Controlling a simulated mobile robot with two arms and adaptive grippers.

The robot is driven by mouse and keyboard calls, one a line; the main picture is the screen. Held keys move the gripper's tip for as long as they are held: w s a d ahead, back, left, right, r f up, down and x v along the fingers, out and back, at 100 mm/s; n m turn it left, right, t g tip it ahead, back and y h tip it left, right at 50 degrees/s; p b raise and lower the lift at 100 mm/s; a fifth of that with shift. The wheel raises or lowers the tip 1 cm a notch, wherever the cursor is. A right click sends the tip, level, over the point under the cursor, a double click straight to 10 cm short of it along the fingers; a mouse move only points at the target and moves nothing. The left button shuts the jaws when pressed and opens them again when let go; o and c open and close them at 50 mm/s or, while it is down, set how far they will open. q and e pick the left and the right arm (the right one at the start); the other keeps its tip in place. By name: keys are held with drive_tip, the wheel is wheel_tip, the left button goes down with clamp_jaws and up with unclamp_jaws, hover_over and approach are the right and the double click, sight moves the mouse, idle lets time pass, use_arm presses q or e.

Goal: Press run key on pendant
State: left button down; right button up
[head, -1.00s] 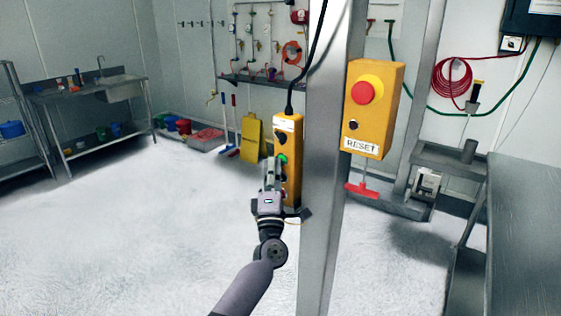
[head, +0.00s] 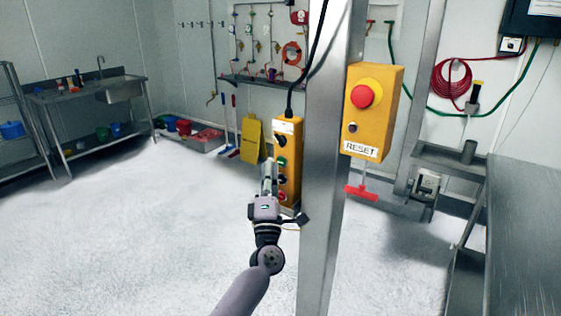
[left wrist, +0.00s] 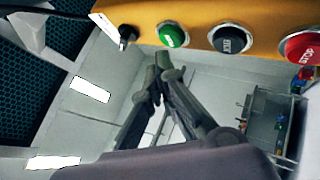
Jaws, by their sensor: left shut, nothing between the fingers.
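The yellow pendant (head: 289,146) hangs upright on a black cable beside the steel post. Its face has a selector switch (head: 280,140), a green button (head: 282,162), a black button (head: 283,179) and a red button (head: 282,196). The left wrist view also shows the green button (left wrist: 172,36), black button (left wrist: 231,39) and red button (left wrist: 300,47); their lettering is hard to read. My left gripper (head: 268,163) is shut and empty. Its tips (left wrist: 162,62) are just below the green button in the wrist view, apparently apart from it. My right gripper is not in view.
The steel post (head: 325,170) stands right of the pendant. It carries a yellow RESET box (head: 385,125) with a red emergency button (head: 365,96). A metal table (head: 525,205) is at the right. The floor on the left is open.

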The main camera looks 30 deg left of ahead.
use_arm(q)
drive_tip(key=s, duration=0.1)
drive_tip(key=s+p, duration=0.1)
drive_tip(key=s, duration=0.1)
drive_tip(key=s+p, duration=0.1)
drive_tip(key=s, duration=0.1)
drive_tip(key=shift+a, duration=0.25)
idle(0.9)
